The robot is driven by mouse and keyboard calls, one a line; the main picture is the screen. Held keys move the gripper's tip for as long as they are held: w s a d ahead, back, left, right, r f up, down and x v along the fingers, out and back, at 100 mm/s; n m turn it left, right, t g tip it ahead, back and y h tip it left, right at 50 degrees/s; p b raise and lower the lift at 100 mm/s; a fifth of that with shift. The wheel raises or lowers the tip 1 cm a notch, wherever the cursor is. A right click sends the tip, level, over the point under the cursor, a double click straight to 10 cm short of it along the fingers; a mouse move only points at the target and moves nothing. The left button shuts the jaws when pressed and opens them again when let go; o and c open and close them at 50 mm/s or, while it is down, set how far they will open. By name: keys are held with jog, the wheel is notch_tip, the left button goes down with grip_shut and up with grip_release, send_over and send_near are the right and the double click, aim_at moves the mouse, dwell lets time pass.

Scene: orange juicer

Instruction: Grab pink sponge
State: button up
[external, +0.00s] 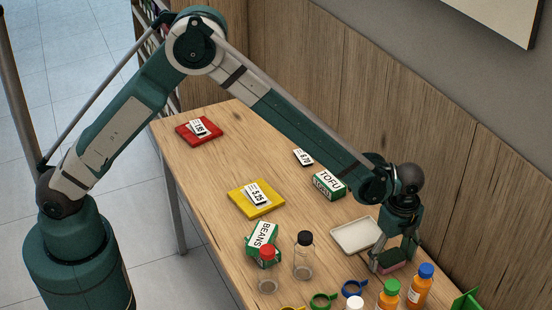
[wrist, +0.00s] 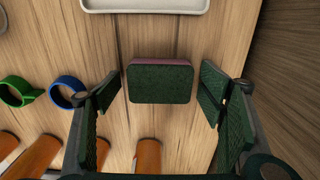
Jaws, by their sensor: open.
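The sponge has a dark green top face and a pink layer that shows along its far edge in the wrist view (wrist: 160,82). In the external view the sponge (external: 391,261) lies on the table near the right end, partly hidden by my gripper. My gripper (wrist: 158,92) is open, with one pad on each side of the sponge and a gap on both sides. The external view shows my gripper (external: 393,256) pointing down over the sponge, its fingers low near the table.
A white tray (external: 356,236) lies just beside the sponge. Orange bottles with green (external: 389,294) and blue (external: 421,287) caps stand close in front. Green (external: 323,301) and blue (external: 354,288) rings lie nearby. A tofu box (external: 328,185) is farther back. The wooden wall is close on the right.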

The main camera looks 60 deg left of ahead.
aim_at(391, 257)
dwell(0.6)
jog(key=c, duration=0.7)
jog(key=shift+r+p, duration=0.9)
jog(key=shift+r, duration=4.05)
